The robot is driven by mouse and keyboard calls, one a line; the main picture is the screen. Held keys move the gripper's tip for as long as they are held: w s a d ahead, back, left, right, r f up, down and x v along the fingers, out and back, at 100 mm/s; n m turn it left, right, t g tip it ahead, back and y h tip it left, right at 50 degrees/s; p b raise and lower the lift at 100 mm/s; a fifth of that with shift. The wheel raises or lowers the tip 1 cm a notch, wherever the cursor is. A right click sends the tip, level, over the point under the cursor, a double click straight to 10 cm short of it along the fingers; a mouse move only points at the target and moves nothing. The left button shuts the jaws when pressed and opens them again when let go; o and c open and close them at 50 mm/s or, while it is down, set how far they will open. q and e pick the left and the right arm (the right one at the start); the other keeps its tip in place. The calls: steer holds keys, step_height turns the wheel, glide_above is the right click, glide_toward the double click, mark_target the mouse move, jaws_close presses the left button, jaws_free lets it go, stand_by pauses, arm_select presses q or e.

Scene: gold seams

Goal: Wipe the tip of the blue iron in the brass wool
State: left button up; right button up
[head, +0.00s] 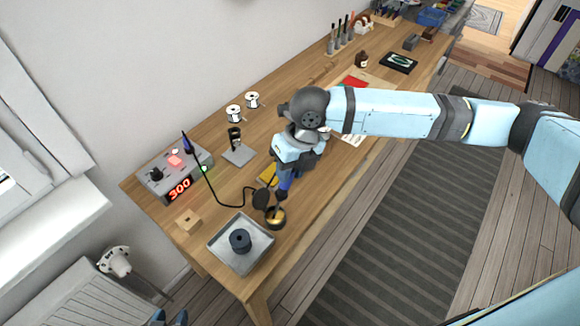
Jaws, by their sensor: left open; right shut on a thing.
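My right gripper (287,172) is shut on the blue iron (284,184) and holds it pointing down. The iron's lower end reaches the brass wool (276,218) in a small dark round cup near the table's front edge. The tip itself is too small to make out, so I cannot tell how deep it sits. The gripper hides part of the handle. My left gripper (169,318) shows only as fingertips at the bottom edge, open and apart from the table.
A grey station (174,179) reads 300, with a black cable running toward the iron. A metal tray (220,246) holds a dark spool-like part (240,240). A wooden block (188,221), a dark round piece (261,199) and a stand (239,153) are nearby. White spools (234,113) stand behind.

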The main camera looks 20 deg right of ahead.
steer(key=shift+f, duration=0.7)
stand_by(0.8)
stand_by(1.6)
